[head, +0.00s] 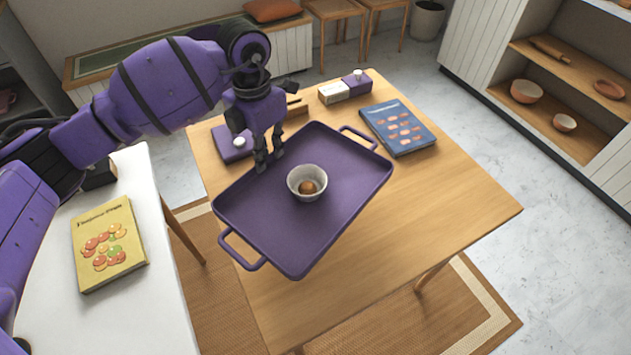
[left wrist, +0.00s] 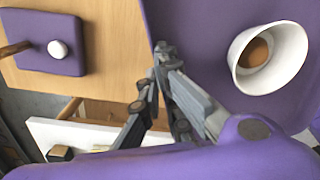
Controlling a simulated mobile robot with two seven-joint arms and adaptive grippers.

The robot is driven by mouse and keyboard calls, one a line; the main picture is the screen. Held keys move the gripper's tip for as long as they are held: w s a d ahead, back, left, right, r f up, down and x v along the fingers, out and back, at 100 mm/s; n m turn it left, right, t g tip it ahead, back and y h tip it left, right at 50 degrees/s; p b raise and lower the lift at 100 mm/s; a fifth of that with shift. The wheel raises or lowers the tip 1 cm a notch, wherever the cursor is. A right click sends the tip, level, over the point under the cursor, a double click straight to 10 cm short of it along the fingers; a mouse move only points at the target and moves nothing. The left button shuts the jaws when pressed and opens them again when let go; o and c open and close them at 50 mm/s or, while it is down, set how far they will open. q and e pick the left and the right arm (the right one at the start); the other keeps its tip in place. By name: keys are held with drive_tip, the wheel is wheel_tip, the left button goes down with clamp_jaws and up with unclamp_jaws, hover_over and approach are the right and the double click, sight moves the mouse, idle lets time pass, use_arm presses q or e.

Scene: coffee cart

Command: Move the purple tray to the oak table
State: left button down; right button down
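The purple tray (head: 340,215) has a raised rim and a handle at each end. It is over the oak table (head: 430,220), with its near-left handle close to the table's left edge. I cannot tell whether its whole underside touches the table. A white bowl (head: 307,183) with a round brown thing inside stands in the tray; it also shows in the left wrist view (left wrist: 288,75). My left gripper (head: 268,165) is at the tray's upper-left long rim. In the left wrist view its fingers (left wrist: 160,50) come together on that rim. My right gripper is out of view.
A blue book (head: 398,129) and a small white-and-purple box (head: 345,88) lie at the table's far side. A flat purple thing with a white knob (head: 233,145) lies beside my gripper. A white table (head: 120,310) with a yellow book (head: 108,245) is at left.

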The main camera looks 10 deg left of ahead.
sight(289, 166)
use_arm(q)
drive_tip(key=d, duration=0.1)
drive_tip(key=d+f, duration=0.1)
drive_tip(key=d, duration=0.2)
drive_tip(key=shift+s+d+f, duration=0.15)
drive_tip(key=shift+d+f, duration=0.15)
drive_tip(key=shift+d, duration=0.05)
drive_tip(key=d+f, duration=0.1)
drive_tip(key=f, duration=0.1)
drive_tip(key=d+f, duration=0.2)
drive_tip(key=shift+s+d+f+p, duration=0.1)
drive_tip(key=shift+f+p, duration=0.05)
drive_tip(key=shift+p, duration=0.15)
drive_tip(key=shift+d+f, duration=0.5)
drive_tip(key=shift+f, duration=0.2)
drive_tip(key=shift+d+f, duration=0.2)
drive_tip(key=shift+f, duration=1.65)
drive_tip(key=c, duration=2.4)
unclamp_jaws()
drive_tip(key=shift+f, duration=0.1)
drive_tip(key=shift+c, duration=0.2)
drive_tip(key=o, duration=0.5)
drive_tip(key=shift+c, duration=0.2)
